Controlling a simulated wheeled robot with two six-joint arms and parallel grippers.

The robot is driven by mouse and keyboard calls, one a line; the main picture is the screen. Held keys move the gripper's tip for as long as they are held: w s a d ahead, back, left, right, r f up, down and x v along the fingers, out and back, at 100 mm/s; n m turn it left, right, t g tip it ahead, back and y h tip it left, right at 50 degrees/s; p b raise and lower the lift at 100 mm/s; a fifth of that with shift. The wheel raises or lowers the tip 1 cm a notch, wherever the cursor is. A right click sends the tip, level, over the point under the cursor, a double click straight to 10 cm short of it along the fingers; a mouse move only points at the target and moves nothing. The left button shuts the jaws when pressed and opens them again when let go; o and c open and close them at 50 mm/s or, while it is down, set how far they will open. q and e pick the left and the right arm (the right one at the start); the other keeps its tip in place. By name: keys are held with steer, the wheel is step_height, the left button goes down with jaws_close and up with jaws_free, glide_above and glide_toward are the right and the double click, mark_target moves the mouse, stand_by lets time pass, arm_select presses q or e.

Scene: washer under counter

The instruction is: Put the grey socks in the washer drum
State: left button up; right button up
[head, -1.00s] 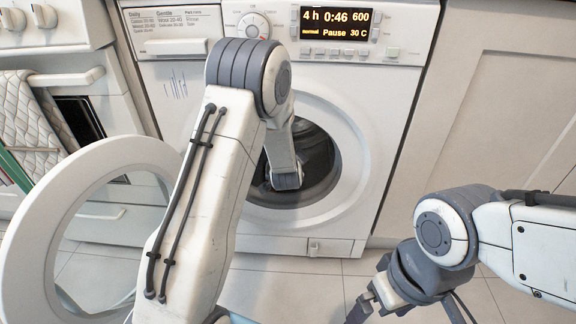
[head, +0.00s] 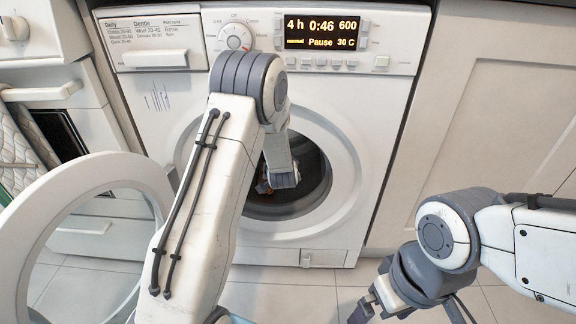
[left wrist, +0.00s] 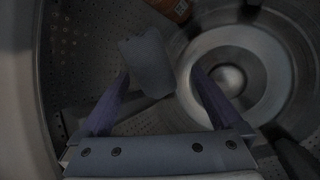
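The washer drum (head: 318,180) is open. My left arm reaches through its round opening, and its gripper is hidden inside in the head view. In the left wrist view, the fingers of my left gripper (left wrist: 160,82) are spread apart inside the perforated drum. A grey cloth piece (left wrist: 147,62), which looks like the grey socks, is just beyond the fingertips, near the left finger and apart from the right one. I cannot tell if it touches the drum wall. My right gripper (head: 366,307) is low in front of the washer, partly out of frame.
An orange-brown item (left wrist: 178,8) is in the drum. The round washer door (head: 50,215) stands open at the left. The control panel (head: 322,30) reads Pause. A closed cabinet (head: 480,120) is at the right, with an oven (head: 65,140) at the left.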

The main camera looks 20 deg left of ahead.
arm_select(q)
steer(key=p+v, duration=0.5)
steer(key=v, duration=0.5)
steer(key=shift+s+r, duration=0.2)
arm_select(e)
step_height(320, 180, up, 5)
steer(key=shift+r, duration=0.15)
arm_select(q)
steer(key=shift+w+f, duration=0.1)
